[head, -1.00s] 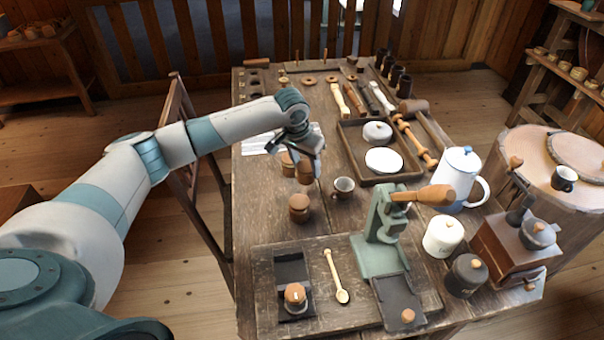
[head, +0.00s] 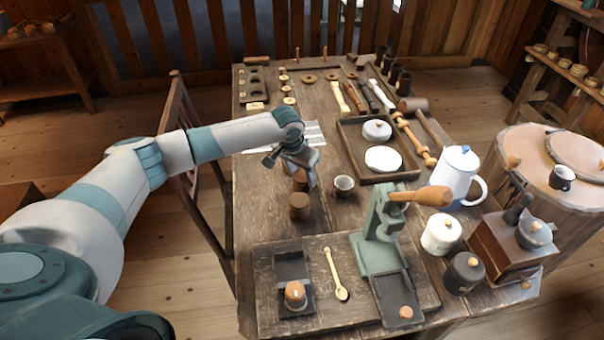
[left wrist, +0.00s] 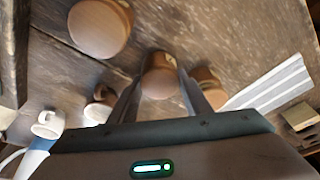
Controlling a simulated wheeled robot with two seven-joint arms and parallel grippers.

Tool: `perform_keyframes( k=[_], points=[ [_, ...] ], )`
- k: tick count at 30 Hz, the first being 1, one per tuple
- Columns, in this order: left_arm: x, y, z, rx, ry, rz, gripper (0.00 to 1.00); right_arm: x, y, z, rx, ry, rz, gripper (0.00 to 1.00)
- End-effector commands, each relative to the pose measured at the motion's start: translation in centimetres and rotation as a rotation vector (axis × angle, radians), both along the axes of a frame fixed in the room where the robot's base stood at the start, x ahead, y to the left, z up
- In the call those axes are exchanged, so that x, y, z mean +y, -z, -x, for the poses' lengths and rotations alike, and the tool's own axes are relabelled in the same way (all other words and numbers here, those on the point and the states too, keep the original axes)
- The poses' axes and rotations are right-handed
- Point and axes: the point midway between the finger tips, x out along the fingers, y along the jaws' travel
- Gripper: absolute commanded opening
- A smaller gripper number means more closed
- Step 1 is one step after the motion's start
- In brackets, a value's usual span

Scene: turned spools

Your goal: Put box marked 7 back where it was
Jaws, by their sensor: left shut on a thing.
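My left gripper (head: 298,165) is over the left half of the table, pointing down. In the left wrist view, its two fingers (left wrist: 160,100) are on either side of a round wooden box (left wrist: 159,76) and shut on it. In the head view this box (head: 300,181) shows just below the fingers, partly hidden. I cannot read a number on it or tell whether it touches the table. A second round box (head: 299,207) stands nearer the front; a third (left wrist: 208,76) is beside the held one.
A white-and-blue pot (head: 457,180) stands farther right. White sheets (head: 314,134) lie behind the gripper.

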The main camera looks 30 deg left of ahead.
Motion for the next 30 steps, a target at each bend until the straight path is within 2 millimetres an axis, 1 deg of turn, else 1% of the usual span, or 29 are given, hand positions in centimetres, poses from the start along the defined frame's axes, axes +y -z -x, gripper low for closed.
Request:
perform_keyframes(
  k=[10,11,12,13,23,26,30],
  points=[
    [0.0,0.3,0.0,0.0,0.0,0.0,0.18,-0.1,-0.2,-0.5,-0.006,0.001,0.0,0.46],
    [0.0,0.3,0.0,0.0,0.0,0.0,0.51,-0.1,-0.1,-0.4,-0.006,0.001,0.0,0.46],
    [0.0,0.3,0.0,0.0,0.0,0.0,0.61,-0.1,-0.1,-0.4,-0.005,0.001,0.001,0.46],
    [0.0,0.3,0.0,0.0,0.0,0.0,0.63,-0.1,-0.1,-0.4,-0.005,0.001,0.001,0.46],
    [0.0,0.2,0.0,-0.001,0.0,0.0,0.63,-0.1,-0.1,-0.4,-0.004,0.001,0.001,0.46],
    [0.0,-0.2,0.0,-0.001,0.0,0.001,0.63,-0.1,0.0,-0.4,-0.006,0.001,0.0,0.46],
    [0.0,-1.4,0.3,-0.002,0.001,0.002,0.63,0.0,0.1,-0.7,-0.015,0.0,-0.002,0.46]
  ],
)
